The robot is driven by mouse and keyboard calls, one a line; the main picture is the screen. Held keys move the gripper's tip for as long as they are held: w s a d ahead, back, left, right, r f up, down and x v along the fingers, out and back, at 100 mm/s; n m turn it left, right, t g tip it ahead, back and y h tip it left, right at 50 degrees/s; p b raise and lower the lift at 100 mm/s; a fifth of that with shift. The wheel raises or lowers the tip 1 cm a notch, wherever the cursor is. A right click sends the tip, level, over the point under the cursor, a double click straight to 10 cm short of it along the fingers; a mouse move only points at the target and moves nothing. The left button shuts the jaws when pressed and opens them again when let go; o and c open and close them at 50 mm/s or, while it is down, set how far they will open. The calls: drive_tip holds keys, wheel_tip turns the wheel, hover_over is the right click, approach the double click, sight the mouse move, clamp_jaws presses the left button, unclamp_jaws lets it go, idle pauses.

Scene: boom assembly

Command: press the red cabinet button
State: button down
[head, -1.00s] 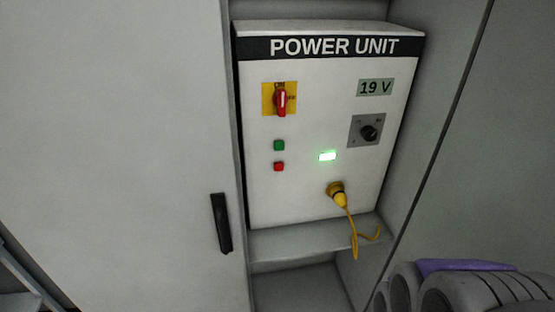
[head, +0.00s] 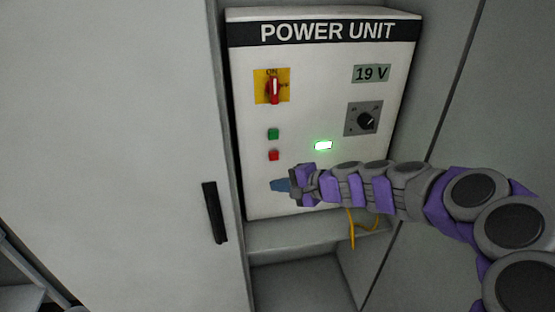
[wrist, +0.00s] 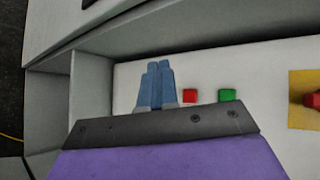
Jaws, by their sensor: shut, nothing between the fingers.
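The red button (head: 274,155) is a small square on the white power unit panel, just below the green button (head: 273,134). In the wrist view the red button (wrist: 190,96) shows just right of my fingertips, with the green button (wrist: 227,95) further right. My gripper (head: 281,185) has its blue fingers shut with nothing between them. In the head view its tips appear below the red button. In the wrist view the shut fingers (wrist: 156,72) overlap the panel beside the red button. I cannot tell whether the tips touch the panel.
The panel also carries a red rotary switch on a yellow plate (head: 272,86), a black dial (head: 365,119), a 19 V display (head: 371,73) and a lit green lamp (head: 323,146). A yellow cable (head: 351,229) hangs below my arm. A cabinet door (head: 120,150) with a black handle stands left.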

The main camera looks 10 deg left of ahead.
sight(274, 156)
drive_tip(key=w+a+f+m+t+p, duration=0.1)
drive_tip(key=w+f+m+p, duration=0.1)
drive_tip(key=w, duration=1.1)
drive_tip(key=shift+a+f+m+h, duration=0.15)
drive_tip(key=shift+f+m+h, duration=0.15)
drive_tip(key=shift+f, duration=0.35)
idle(0.6)
drive_tip(key=shift+w+a, duration=0.1)
drive_tip(key=shift+a, duration=0.2)
drive_tip(key=shift+d, duration=0.2)
